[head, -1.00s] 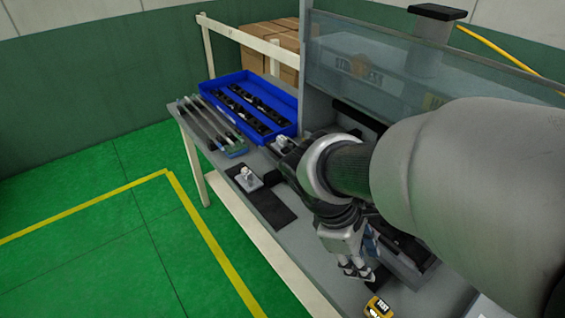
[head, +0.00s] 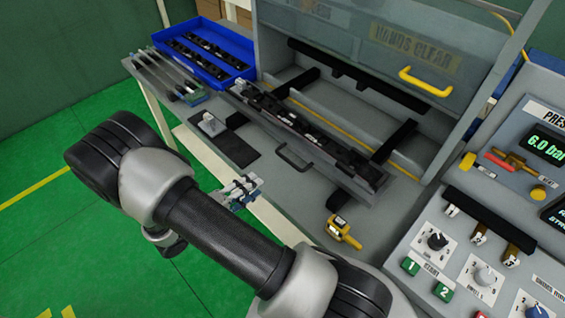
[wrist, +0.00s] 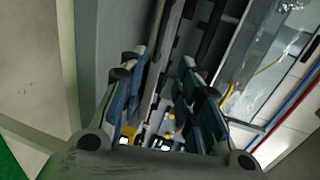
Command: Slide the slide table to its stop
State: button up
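The slide table (head: 336,174) is a long grey carriage at the front of the press opening, with a dark handle (head: 293,157) on its front side. A black trim strip (head: 300,124) with small light clips lies along it. Bare bed shows behind the table, between it and the back of the press. My gripper (head: 240,190) is in front of the bench edge, left of the handle and apart from it. In the wrist view my gripper (wrist: 163,90) has its blue-padded fingers spread, with nothing seen between them.
A clear guard (head: 370,35) marked HANDS CLEAR, with a yellow handle (head: 430,82), stands above the bed. A yellow hand tool (head: 343,231) lies on the bench. A blue bin (head: 205,50) of dark strips is at the back left. A control panel (head: 455,235) stands at the right.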

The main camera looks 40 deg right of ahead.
aim_at(291, 163)
jog(key=b+x, duration=0.3)
jog(key=x, duration=1.4)
jog(key=shift+s+d, duration=0.1)
jog(key=shift+s, duration=0.05)
jog(key=shift+c, duration=0.2)
grip_shut()
